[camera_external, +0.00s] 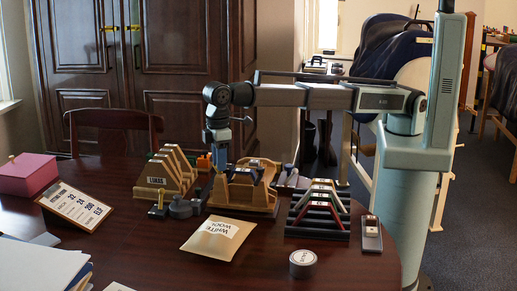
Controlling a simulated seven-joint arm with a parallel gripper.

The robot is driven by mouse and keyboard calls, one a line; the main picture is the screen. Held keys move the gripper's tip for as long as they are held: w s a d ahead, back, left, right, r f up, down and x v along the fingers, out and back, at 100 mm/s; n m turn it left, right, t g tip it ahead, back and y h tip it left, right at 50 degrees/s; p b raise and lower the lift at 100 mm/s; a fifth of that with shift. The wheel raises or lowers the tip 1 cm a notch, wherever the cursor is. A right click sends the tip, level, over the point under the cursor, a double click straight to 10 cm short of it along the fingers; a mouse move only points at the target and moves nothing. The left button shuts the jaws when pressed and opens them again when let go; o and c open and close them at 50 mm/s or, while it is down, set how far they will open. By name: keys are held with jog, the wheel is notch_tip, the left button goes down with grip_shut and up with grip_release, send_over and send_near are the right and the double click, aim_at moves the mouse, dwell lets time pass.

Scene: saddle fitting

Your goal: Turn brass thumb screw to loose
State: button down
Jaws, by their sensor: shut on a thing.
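My gripper (221,166) hangs straight down from the arm, at the left side of a wooden saddle fixture (246,197) on the dark table. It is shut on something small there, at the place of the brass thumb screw. The screw itself is hidden by the fingers and too small to make out, so its turn position does not show. A dark blue-grey piece (245,176) sits on top of the fixture, just right of the fingers.
A slotted wooden rack (166,178) stands close at left, with dark metal parts (181,208) before it. A rack with coloured bars (319,211) stands at right. A paper packet (217,238) and a round tin (302,264) lie in front. A sign (75,205) and pink box (27,174) are far left.

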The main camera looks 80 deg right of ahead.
jog(key=n, duration=0.4)
jog(key=shift+n, duration=0.3)
jog(key=n, duration=0.4)
jog(key=shift+n, duration=0.3)
jog(key=c, duration=0.9)
grip_release()
notch_tip(320, 180, up, 14)
jog(key=shift+f, duration=0.1)
dwell(0.3)
